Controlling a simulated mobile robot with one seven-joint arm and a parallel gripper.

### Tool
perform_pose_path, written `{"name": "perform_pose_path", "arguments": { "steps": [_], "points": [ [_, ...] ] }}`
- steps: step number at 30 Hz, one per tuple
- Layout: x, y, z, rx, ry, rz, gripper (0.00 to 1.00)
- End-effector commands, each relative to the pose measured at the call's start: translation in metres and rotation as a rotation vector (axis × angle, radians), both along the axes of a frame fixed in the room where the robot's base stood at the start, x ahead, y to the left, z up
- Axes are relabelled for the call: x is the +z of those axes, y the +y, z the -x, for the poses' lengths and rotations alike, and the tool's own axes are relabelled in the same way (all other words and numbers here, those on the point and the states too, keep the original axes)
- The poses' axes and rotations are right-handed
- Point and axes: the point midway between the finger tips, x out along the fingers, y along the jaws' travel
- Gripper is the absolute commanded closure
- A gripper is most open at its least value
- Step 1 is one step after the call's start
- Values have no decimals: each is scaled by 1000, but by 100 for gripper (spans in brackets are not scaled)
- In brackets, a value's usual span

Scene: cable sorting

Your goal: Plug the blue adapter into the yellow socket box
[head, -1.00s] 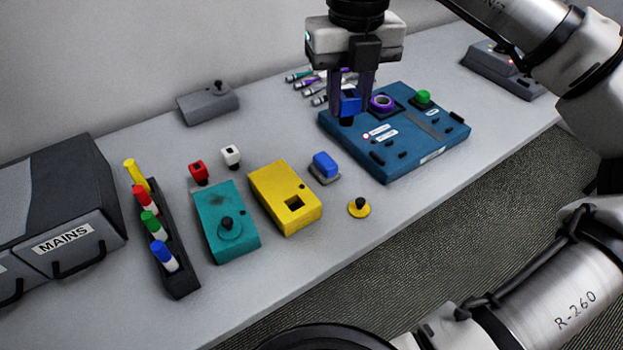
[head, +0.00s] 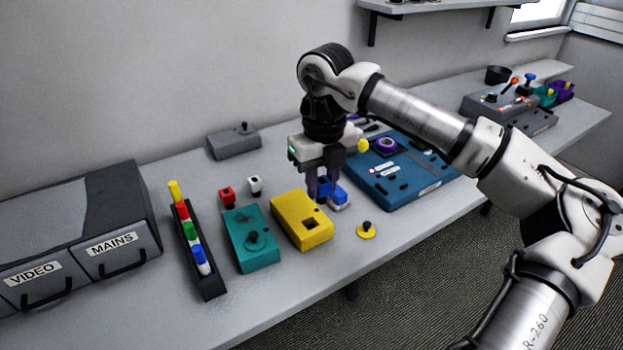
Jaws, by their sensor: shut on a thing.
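The yellow socket box (head: 291,211) lies on the bench with a dark square opening (head: 311,224) in its top near the front right. My gripper (head: 322,192) is just behind and to the right of the box, pointing down. It is shut on a blue adapter (head: 324,187), partly covered by the fingers. The adapter's lower end is hard to make out, so its height over the bench is unclear.
A teal box (head: 240,256) with a black knob stands left of the yellow box. A yellow disc (head: 366,230) with a black knob lies to its right. Small red (head: 227,194) and white (head: 254,182) pieces stand behind. A dark blue panel (head: 402,200) is at the right.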

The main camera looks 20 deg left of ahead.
Motion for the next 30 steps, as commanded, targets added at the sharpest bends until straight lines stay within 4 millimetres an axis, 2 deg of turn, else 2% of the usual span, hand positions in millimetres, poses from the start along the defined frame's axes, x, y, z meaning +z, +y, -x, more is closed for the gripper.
{"name": "perform_pose_path", "arguments": {
  "steps": [1, 3, 6, 14, 25, 30],
  "points": [
    [-4, 11, 1, 29, 0, 1, 96],
    [-9, 18, 2, 55, 0, 3, 96],
    [-14, 23, 2, 69, -2, 4, 96],
    [-28, 23, 2, 69, -2, 4, 96],
    [-62, 22, 2, 67, -3, 5, 96],
    [-66, 22, 2, 67, -2, 4, 96]
  ]
}}
